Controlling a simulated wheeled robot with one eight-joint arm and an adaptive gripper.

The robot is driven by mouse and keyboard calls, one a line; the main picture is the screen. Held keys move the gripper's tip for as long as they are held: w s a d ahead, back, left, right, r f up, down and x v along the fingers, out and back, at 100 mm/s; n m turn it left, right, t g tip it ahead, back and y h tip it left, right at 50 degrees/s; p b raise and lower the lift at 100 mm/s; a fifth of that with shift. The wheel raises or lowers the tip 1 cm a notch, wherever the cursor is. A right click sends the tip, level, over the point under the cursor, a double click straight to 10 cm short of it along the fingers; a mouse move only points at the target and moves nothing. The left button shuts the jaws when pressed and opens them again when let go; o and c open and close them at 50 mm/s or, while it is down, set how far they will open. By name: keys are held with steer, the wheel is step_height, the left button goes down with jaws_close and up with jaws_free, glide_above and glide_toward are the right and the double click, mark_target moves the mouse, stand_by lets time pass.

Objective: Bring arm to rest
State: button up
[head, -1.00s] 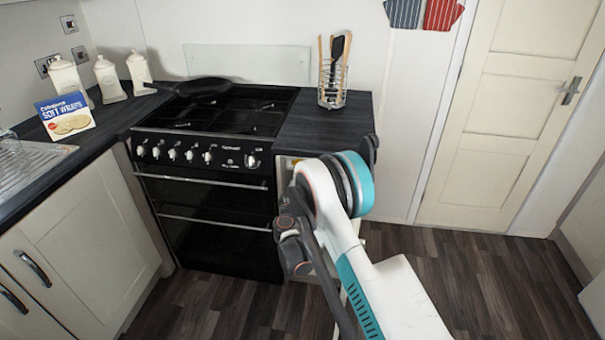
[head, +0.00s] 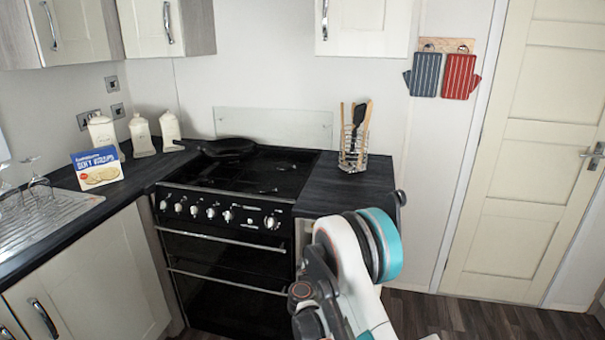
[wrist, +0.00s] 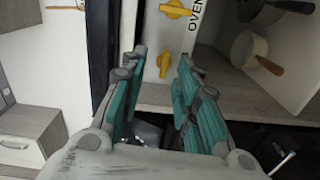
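My arm (head: 352,250), white with a teal ring, rises in front of the counter right of the cooker in the head view. Its far end is hidden there behind its own links. In the wrist view my gripper (wrist: 163,62) has two teal and grey fingers spread apart with nothing between them. Beyond the fingers is an open cupboard (wrist: 222,87) with yellow valves (wrist: 166,62) on a white panel lettered "OVEN". I cannot tell whether the fingers touch anything.
Pans (wrist: 250,50) with handles are in the cupboard. A black cooker (head: 225,235) holds a frying pan (head: 228,147). A utensil rack (head: 353,148) stands on the counter behind my arm. Floor (head: 480,318) is clear at right, before the closed door (head: 535,170).

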steer(key=s+d+r+m+g+h, duration=0.1)
steer(key=s+d+r+m+g, duration=0.1)
steer(key=d+r, duration=0.35)
steer(key=s+d+r+m+g, duration=0.1)
steer(key=s+d+r+m, duration=0.15)
steer(key=r, duration=0.55)
steer(key=s+d+r+m+g, duration=0.35)
steer(key=s+d+r, duration=0.25)
steer(key=s+r, duration=0.45)
steer(key=s+f+m+g+y, duration=0.1)
steer(key=s+m+y, duration=0.2)
steer(key=s, duration=1.3)
steer(key=s+a+f+m+g+y, duration=0.1)
steer(key=s+f+m+g+y, duration=0.1)
steer(key=s, duration=1.5)
steer(key=shift+s+a+f+m+y, duration=0.15)
steer(key=shift+s+a+m+y, duration=0.05)
steer(key=shift+m+y, duration=0.25)
